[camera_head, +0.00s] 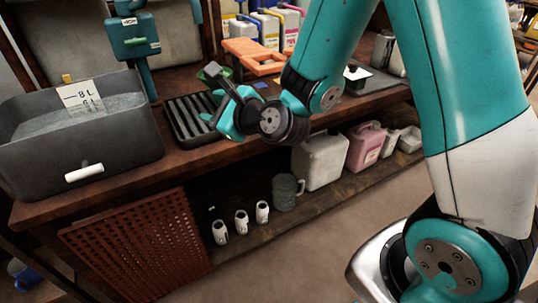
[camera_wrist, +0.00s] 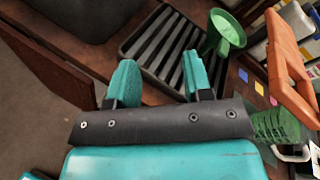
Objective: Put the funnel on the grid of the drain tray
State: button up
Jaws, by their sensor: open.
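The green funnel (camera_wrist: 227,32) is at the right edge of the drain tray in the wrist view, its wide mouth facing up and right and its narrow end toward the slats. I cannot tell whether it rests on the grid or the rim. In the head view only a bit of green (camera_head: 207,74) shows behind my wrist. The dark drain tray (camera_head: 180,128) has a slatted grid (camera_wrist: 165,42) with mostly bare slats. My gripper (camera_wrist: 159,60) is open and empty, its teal fingers apart over the tray's near side. In the head view my gripper (camera_head: 218,112) hangs above the tray.
An orange object (camera_head: 252,55) and several jugs stand behind and right. A green ribbed object (camera_wrist: 275,125) lies near my gripper's right side.

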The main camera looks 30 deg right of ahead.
jog(key=s+a+r+n+g+y, duration=0.2)
jog(key=s+a+n+g, duration=0.35)
jog(key=n, duration=0.55)
jog(key=s+d+r+n+g+h, duration=0.1)
jog(key=s+n+g, duration=0.3)
jog(key=s+n, duration=0.6)
jog(key=s+d+r+n+g+h, duration=0.2)
jog(key=s+n+g, duration=0.3)
jog(key=s+n, duration=0.5)
jog(key=shift+s+d+n, duration=0.3)
jog(key=shift+d+n, duration=0.3)
jog(key=shift+d, duration=0.1)
